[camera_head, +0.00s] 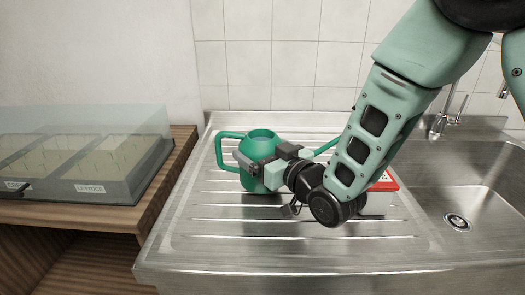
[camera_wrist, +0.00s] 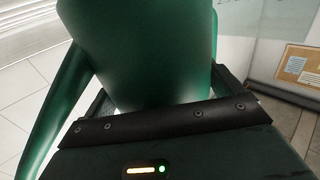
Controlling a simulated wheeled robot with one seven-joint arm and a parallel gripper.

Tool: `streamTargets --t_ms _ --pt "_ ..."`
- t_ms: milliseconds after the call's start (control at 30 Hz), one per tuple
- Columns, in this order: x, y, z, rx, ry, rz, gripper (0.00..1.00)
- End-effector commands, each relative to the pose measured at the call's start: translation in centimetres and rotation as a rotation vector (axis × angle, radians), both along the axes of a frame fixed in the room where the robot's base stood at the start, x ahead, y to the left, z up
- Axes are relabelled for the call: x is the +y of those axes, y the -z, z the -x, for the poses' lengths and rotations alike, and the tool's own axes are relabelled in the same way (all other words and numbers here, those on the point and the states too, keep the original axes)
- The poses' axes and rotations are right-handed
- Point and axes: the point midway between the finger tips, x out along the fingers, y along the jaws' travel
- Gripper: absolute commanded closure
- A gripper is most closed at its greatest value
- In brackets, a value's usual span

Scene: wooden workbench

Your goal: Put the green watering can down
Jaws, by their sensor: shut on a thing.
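The green watering can (camera_head: 262,143) is over the ribbed metal drainboard at the centre of the head view. Its handle loop is on the left and its spout points right, partly hidden behind my arm. My gripper (camera_head: 262,172) is shut on the can's body from the front. In the wrist view the can (camera_wrist: 140,50) fills the middle between the two fingers (camera_wrist: 160,95), with a green tube-like part on the left. The can looks upright. I cannot tell for sure whether its base touches the drainboard, as my gripper hides part of it.
A red and white box (camera_head: 383,190) is behind my forearm on the drainboard (camera_head: 215,225). The sink basin (camera_head: 480,190) and tap (camera_head: 440,122) are on the right. A clear-covered planter labelled lettuce (camera_head: 90,188) stands on a wooden shelf (camera_head: 180,150) at left. The front drainboard is clear.

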Motion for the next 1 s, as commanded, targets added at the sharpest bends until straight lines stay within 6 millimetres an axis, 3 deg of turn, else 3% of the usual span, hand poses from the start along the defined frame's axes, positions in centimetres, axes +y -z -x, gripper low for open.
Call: streamTargets --t_ms 433,467,500,767,967,1000 --pt "0.0 0.4 -0.1 -0.006 0.0 -0.003 0.65" --pt "0.0 0.7 0.0 0.0 0.0 0.0 0.02" --pt "0.0 0.7 0.0 0.0 0.0 0.0 0.0" --pt "0.0 0.4 0.0 0.0 0.0 0.0 0.0" --pt "0.1 -1.2 0.0 -0.001 -0.001 -0.001 0.0" --pt "-0.5 -0.5 0.7 0.0 0.0 0.0 0.0"
